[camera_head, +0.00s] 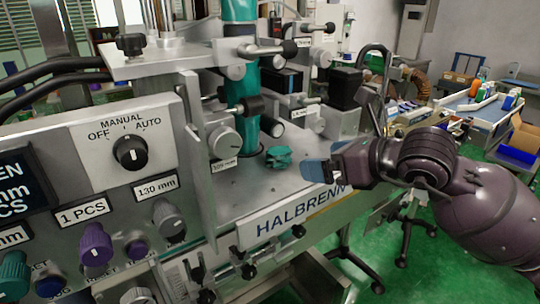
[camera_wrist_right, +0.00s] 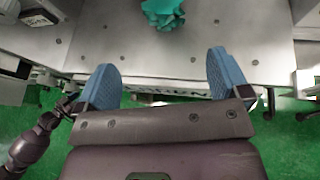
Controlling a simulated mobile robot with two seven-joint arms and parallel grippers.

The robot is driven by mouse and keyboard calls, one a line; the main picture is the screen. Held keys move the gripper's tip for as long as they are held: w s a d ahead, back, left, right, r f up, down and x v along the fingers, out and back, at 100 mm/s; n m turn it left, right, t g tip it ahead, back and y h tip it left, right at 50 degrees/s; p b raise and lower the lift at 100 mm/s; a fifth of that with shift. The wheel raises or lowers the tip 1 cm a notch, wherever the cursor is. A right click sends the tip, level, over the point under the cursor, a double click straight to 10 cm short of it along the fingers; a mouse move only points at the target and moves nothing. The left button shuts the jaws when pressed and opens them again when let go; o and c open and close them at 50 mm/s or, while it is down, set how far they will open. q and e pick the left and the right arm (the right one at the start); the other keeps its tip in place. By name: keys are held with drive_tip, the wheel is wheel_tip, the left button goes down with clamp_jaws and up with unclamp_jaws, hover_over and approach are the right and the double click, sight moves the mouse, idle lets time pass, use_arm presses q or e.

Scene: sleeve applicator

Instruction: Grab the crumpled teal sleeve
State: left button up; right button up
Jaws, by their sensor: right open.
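The crumpled teal sleeve (camera_head: 278,157) lies on the bare steel deck of the machine, at the foot of the upright teal tube. It also shows at the top centre of the right wrist view (camera_wrist_right: 163,13), partly cut off by the frame edge. My right gripper (camera_head: 318,170) is at the deck's front edge, to the right of the sleeve and apart from it. In the right wrist view its two blue fingers (camera_wrist_right: 164,76) are spread wide with nothing between them, and the sleeve lies beyond their tips. My left gripper is not in view.
The steel deck (camera_head: 235,193) is clear around the sleeve. The teal tube (camera_head: 243,80) and rollers stand behind it. A control panel (camera_head: 110,190) with knobs rises at left. A black box (camera_head: 345,88) sits at the back. Conveyors and boxes stand at far right.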

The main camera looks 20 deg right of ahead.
sight(286, 153)
drive_tip(key=shift+w+r+h, duration=0.2)
drive_tip(key=shift+w+h, duration=0.1)
drive_tip(key=shift+w, duration=0.35)
drive_tip(key=shift+t, duration=0.3)
drive_tip(key=x, duration=0.4)
drive_tip(key=shift+w+a+f, duration=0.1)
drive_tip(key=shift+w+a, duration=0.1)
drive_tip(key=shift+a, duration=0.05)
drive_tip(key=x, duration=0.1)
drive_tip(key=p+x, duration=0.1)
drive_tip(key=x, duration=0.2)
drive_tip(key=shift+w+a+r, duration=0.2)
drive_tip(key=shift+a, duration=0.2)
drive_tip(key=shift+w+a+f, duration=0.1)
drive_tip(key=shift+w+f, duration=0.15)
drive_tip(key=c, duration=1)
